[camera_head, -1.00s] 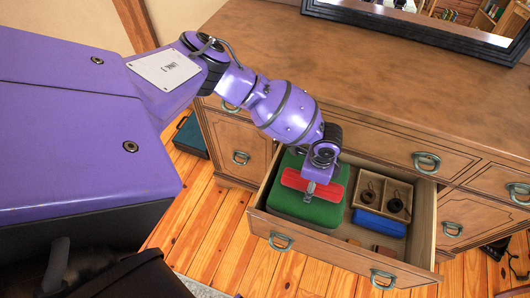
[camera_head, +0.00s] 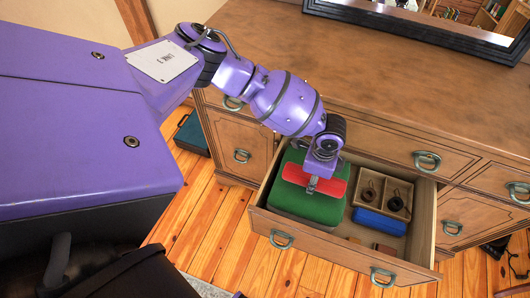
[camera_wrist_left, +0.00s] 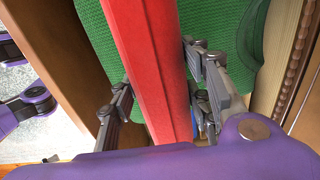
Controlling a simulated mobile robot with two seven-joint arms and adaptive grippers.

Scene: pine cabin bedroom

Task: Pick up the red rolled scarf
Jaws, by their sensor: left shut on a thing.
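The red rolled scarf (camera_head: 334,186) is over the green folded cloth (camera_head: 312,207) in the open drawer (camera_head: 257,220). My left gripper (camera_head: 312,184) comes down from above and is shut on the scarf near its middle. In the left wrist view the red scarf (camera_wrist_left: 150,40) runs between the two fingers of the left gripper (camera_wrist_left: 160,80), with green knit cloth (camera_wrist_left: 222,30) behind it. Whether the scarf is clear of the green cloth is hard to tell. My right gripper is not in view.
Smaller items lie near the drawer front. A mirror (camera_head: 430,25) stands on the dresser top (camera_head: 330,60). A teal case (camera_head: 192,135) is on the floor.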

